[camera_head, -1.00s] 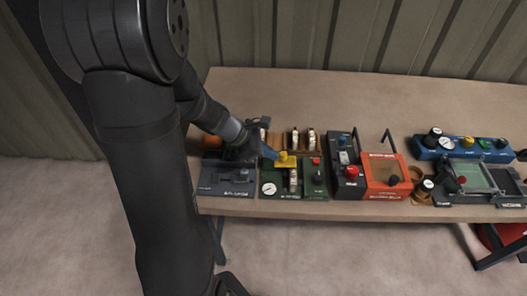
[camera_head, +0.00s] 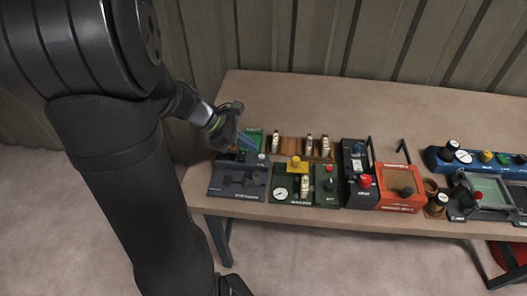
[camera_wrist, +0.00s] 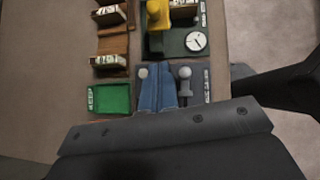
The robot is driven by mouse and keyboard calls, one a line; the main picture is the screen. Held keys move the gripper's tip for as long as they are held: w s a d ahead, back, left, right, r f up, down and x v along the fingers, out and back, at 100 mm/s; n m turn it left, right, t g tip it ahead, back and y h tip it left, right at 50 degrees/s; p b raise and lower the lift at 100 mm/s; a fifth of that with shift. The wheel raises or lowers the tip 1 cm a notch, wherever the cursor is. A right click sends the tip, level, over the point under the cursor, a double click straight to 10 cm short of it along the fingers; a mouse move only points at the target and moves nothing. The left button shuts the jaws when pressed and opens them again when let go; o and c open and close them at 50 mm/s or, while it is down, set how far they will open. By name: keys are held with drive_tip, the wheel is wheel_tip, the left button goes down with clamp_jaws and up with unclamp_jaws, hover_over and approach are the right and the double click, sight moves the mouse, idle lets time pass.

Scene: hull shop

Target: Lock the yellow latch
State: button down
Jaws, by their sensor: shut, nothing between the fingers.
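The yellow latch (camera_head: 295,161) sits at the back of a dark green panel (camera_head: 281,182) with a round white gauge. It also shows at the top edge of the wrist view (camera_wrist: 158,14), partly cut off by the frame. My gripper (camera_head: 251,146) is shut and empty, its blue fingers together. It is left of the latch in the head view, apart from it, over the back part of a dark grey panel (camera_head: 238,187). In the wrist view my fingers (camera_wrist: 157,78) point toward the green panel, between two pale knobs. I cannot tell the latch's locked state.
A green tray (camera_wrist: 110,98) lies beside the fingers. A brown rack (camera_head: 290,147) with several pale pieces stands behind the latch panel. A red-knobbed panel (camera_head: 328,187) and an orange box (camera_head: 398,187) stand to the right. The table behind the row is bare.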

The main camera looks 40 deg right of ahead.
drive_tip(key=shift+v, duration=1)
approach(289, 165)
drive_tip(key=x, duration=0.4)
drive_tip(key=shift+a+f, duration=0.15)
drive_tip(key=shift+a, duration=0.1)
drive_tip(key=shift+d, duration=0.35)
drive_tip(key=shift+w+a, duration=0.4)
drive_tip(key=shift+a, duration=0.1)
drive_tip(key=shift+s, duration=0.1)
